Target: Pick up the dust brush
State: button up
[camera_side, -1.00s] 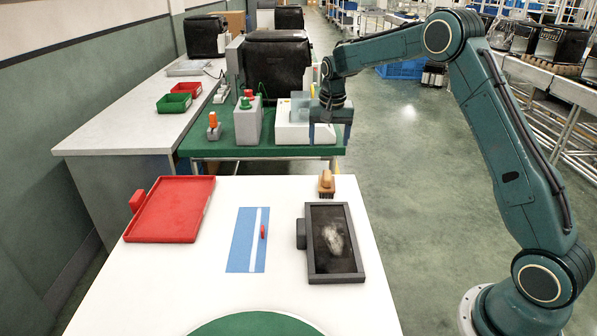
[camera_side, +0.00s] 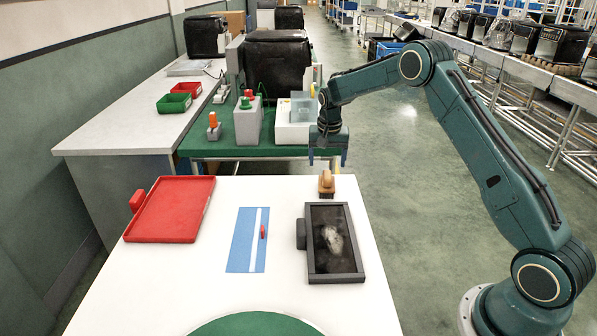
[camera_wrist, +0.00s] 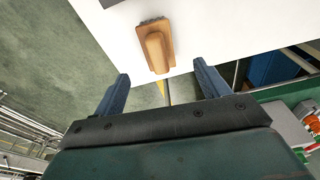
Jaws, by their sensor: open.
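The dust brush (camera_side: 326,184) has a tan wooden handle and dark bristles. It stands at the far edge of the white table, just beyond the dark framed tray. In the wrist view the brush (camera_wrist: 156,46) lies ahead of the fingertips, roughly between their lines. My gripper (camera_side: 327,165) is open and empty, above and slightly beyond the brush with its fingers pointing down. Its two blue fingers also show in the wrist view (camera_wrist: 160,82), apart from the brush.
On the white table (camera_side: 180,280) are a red tray (camera_side: 172,209), a blue mat (camera_side: 240,240) with a small red piece, a dark framed tray (camera_side: 333,243) holding whitish dust, and a green disc (camera_side: 255,324). A green bench (camera_side: 200,147) with devices stands behind.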

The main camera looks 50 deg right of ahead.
aim_at(327, 175)
jog(key=shift+w+d+f, duration=0.1)
jog(key=shift+f, duration=0.7)
jog(key=shift+w+d+f, duration=0.1)
jog(key=shift+f, duration=0.7)
jog(key=shift+f, duration=0.1)
jog(key=shift+w+d+f, duration=0.1)
jog(key=shift+d+f, duration=0.1)
jog(key=shift+f, duration=1.05)
jog(key=shift+d+f, duration=0.2)
jog(key=shift+f, duration=1)
jog(key=shift+c, duration=0.2)
jog(key=c, duration=1)
